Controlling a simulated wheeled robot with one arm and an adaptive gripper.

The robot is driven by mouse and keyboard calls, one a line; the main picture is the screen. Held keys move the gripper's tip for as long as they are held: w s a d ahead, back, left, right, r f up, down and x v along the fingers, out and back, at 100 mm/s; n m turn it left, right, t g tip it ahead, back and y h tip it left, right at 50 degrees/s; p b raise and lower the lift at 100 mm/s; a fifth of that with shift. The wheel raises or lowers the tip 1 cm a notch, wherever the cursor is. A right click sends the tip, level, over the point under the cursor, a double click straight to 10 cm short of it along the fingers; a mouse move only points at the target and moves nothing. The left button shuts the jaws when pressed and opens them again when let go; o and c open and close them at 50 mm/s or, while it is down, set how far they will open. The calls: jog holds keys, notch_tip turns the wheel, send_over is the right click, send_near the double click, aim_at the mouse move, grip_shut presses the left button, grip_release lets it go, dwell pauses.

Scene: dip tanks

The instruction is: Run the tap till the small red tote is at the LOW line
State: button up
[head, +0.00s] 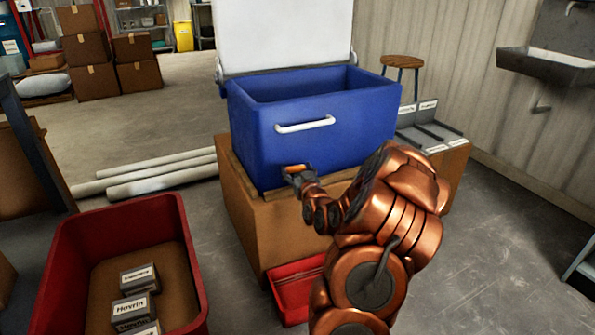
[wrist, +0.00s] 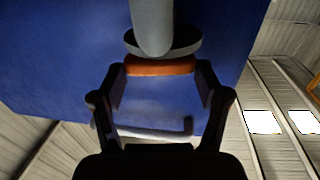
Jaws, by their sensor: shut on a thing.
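The blue cooler (head: 330,125) stands with its white lid raised on a brown box. A tap low on its front has an orange lever (head: 295,168); the wrist view shows the lever (wrist: 160,66) and a grey tap body (wrist: 152,25). My gripper (wrist: 160,72) is shut on the lever, one finger at each end. The small red tote (head: 284,302) is on the floor below, partly hidden by my arm. I cannot make out its LOW line, a water level or a stream.
A large red tote (head: 62,258) with several labelled blocks stands at front left. The brown box (head: 240,215) is under the cooler. White pipes (head: 150,178) lie behind. A grey labelled rack (head: 432,138) is right of the cooler.

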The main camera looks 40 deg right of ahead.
jog(key=shift+w+a+r+m+g+h+p, duration=0.1)
jog(key=shift+a+m+g+h+p, duration=0.2)
jog(key=shift+m+g+h+p, duration=0.4)
jog(key=m+g+h+p, duration=0.1)
jog(key=m+h+p, duration=0.1)
jog(key=h+p, duration=0.1)
jog(key=shift+w+a+r+g, duration=0.1)
jog(key=shift+r+g, duration=0.1)
jog(key=shift+g, duration=0.2)
jog(key=m+g+h+p, duration=0.2)
jog(key=p, duration=0.1)
jog(key=shift+w+a+f, duration=0.1)
jog(key=shift+f+m+g+h+p, duration=0.1)
jog(key=shift+m+g+h+p, duration=0.35)
jog(key=shift+g+p, duration=0.4)
jog(key=o, duration=1.2)
jog(key=shift+c, duration=0.2)
jog(key=shift+a+f, duration=0.1)
jog(key=v, duration=0.7)
